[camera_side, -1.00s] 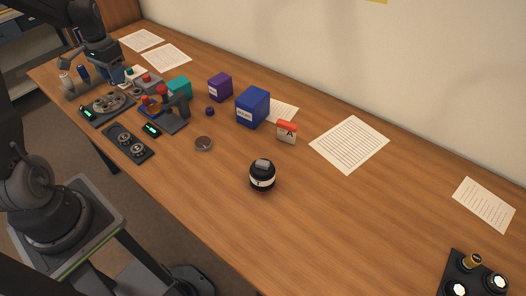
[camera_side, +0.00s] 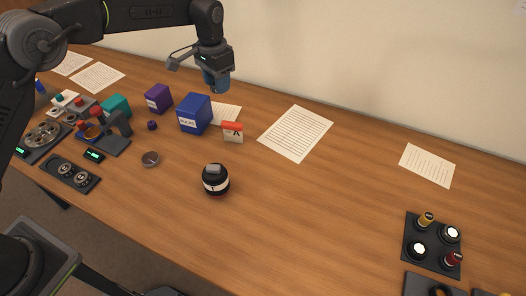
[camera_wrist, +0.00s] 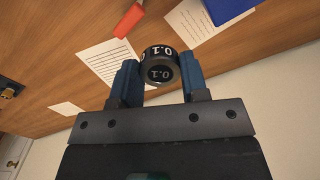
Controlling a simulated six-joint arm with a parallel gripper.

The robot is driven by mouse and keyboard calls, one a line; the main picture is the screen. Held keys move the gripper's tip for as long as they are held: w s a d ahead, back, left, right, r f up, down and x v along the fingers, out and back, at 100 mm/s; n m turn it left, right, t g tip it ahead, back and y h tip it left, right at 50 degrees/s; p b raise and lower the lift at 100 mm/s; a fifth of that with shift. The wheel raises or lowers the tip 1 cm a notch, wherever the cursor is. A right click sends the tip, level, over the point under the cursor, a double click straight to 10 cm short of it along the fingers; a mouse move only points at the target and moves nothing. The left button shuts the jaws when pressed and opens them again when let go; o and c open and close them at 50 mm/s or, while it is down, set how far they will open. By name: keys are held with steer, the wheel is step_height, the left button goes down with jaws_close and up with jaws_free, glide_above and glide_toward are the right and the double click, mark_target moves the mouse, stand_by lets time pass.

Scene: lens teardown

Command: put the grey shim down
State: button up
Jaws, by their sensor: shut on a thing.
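My gripper (camera_side: 215,82) is raised in the air above the back of the table, beyond the blue box and the card with the red top. In the wrist view its two blue fingers (camera_wrist: 158,82) are shut on a short dark grey ring marked 0.1, which I take to be the grey shim (camera_wrist: 159,66). The shim is clear of the table. In the side view the fingers hide it.
A blue box (camera_side: 194,114), a red-topped card (camera_side: 233,132) and a purple box (camera_side: 158,98) stand at the back. A dark tray (camera_side: 410,238) holds several parts at right. The middle right is clear.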

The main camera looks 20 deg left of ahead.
steer(key=s+d+m, duration=0.2)
steer(key=d, duration=1.2)
glide_above(264, 152)
step_height(264, 152, down, 12)
steer(key=shift+r, duration=0.2)
steer(key=shift+f, duration=2.15)
steer(key=shift+f, duration=0.1)
steer(key=o, duration=0.9)
step_height(264, 152, up, 12)
steer(key=shift+r, duration=0.1)
